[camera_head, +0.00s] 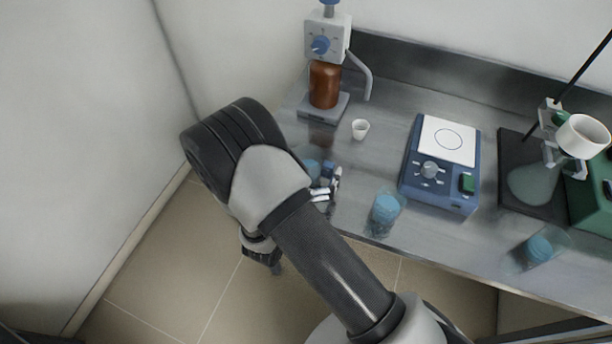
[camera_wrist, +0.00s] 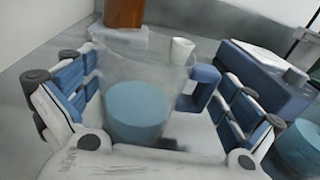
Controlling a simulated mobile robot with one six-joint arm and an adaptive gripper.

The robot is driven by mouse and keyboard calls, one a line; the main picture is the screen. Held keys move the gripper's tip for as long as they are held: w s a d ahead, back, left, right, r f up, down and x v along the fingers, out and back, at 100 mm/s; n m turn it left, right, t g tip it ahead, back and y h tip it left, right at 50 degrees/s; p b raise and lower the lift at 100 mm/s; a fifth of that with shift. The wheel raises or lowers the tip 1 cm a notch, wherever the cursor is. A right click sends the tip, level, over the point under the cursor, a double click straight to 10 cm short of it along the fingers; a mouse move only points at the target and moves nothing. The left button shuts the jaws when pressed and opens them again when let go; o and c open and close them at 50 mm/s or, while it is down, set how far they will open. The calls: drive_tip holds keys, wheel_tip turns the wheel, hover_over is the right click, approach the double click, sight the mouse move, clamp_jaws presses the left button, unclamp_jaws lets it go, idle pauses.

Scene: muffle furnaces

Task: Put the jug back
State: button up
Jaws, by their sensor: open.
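A clear jug with blue liquid (camera_wrist: 138,112) and a blue handle (camera_wrist: 203,88) stands upright between the fingers of my gripper (camera_wrist: 162,78) in the wrist view. The fingers are spread open on both sides of it, with the handle towards the right finger. I cannot tell whether either finger touches it. In the head view the jug (camera_head: 312,168) is on the bench's left part, mostly hidden behind my arm and my gripper (camera_head: 326,188).
A brown bottle (camera_head: 324,84) in a dispenser stand and a small white cup (camera_head: 360,129) are behind. A blue device (camera_head: 438,165) stands right. Clear vessels with blue contents (camera_head: 386,210) (camera_head: 540,248) stand near the front edge. A flask (camera_head: 533,183) is far right.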

drive_tip(key=f+p+v, duration=0.1)
drive_tip(key=p+v, duration=0.1)
drive_tip(key=v, duration=1)
drive_tip(key=s+d+r+m+g+h, duration=0.2)
drive_tip(key=s+d+r+m+g, duration=0.1)
drive_tip(key=d+r+m+g, duration=0.5)
drive_tip(key=s+d+r+m+g+h, duration=0.2)
drive_tip(key=d+r+m+g, duration=0.4)
drive_tip(key=d+r+m, duration=0.4)
drive_tip(key=s+r+m+t+y, duration=0.3)
drive_tip(key=s+r+m+y, duration=0.5)
drive_tip(key=m, duration=0.5)
drive_tip(key=s+y, duration=0.2)
drive_tip(key=y, duration=0.1)
drive_tip(key=shift+d, duration=0.2)
